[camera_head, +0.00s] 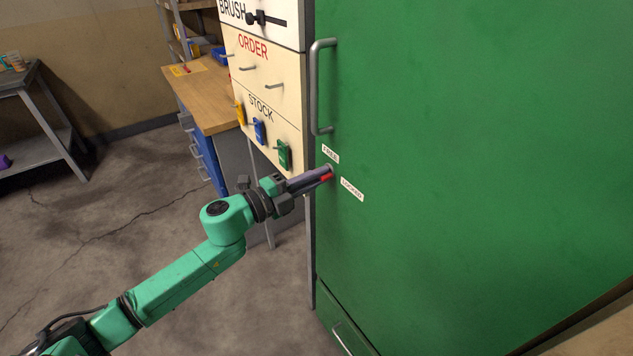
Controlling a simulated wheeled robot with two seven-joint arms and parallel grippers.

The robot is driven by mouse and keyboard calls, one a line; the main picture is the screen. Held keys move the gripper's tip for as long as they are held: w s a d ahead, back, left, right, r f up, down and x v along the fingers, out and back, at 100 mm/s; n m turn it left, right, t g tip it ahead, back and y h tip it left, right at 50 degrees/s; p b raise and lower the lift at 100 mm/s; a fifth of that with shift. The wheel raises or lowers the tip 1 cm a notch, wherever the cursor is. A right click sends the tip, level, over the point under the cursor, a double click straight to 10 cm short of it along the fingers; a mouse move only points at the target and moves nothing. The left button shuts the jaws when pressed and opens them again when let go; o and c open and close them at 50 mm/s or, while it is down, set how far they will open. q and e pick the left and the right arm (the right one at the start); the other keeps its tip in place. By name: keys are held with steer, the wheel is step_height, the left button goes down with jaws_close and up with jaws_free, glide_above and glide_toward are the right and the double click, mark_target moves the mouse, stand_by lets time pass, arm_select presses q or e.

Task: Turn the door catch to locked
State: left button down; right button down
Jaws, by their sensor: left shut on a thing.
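The large green cabinet door (480,150) fills the right half of the head view. The door catch (326,177) shows as a small red piece on the door's left side, below the grey bar handle. One white label (331,154) sits above the catch and another white label (352,189) sits to its lower right; their words are too small to read surely. My left gripper (322,175) reaches in from the left and is shut on the catch. Its fingers hide most of the catch, so its exact angle cannot be told. My right gripper is not in view.
A grey bar handle (314,88) stands out from the door above my gripper. A cream board (262,75) with hooks and coloured tags is left of the door. A wooden-topped bench (208,92) stands behind. Open concrete floor (110,215) lies at left.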

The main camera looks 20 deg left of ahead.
arm_select(q)
steer(key=shift+f+m+b, duration=0.1)
steer(key=shift+m+b, duration=0.25)
steer(key=shift+m, duration=0.35)
steer(key=c, duration=0.9)
jaws_free()
steer(key=b+v, duration=0.3)
steer(key=v, duration=1.1)
steer(key=shift+s+a, duration=0.1)
steer(key=shift+s, duration=0.15)
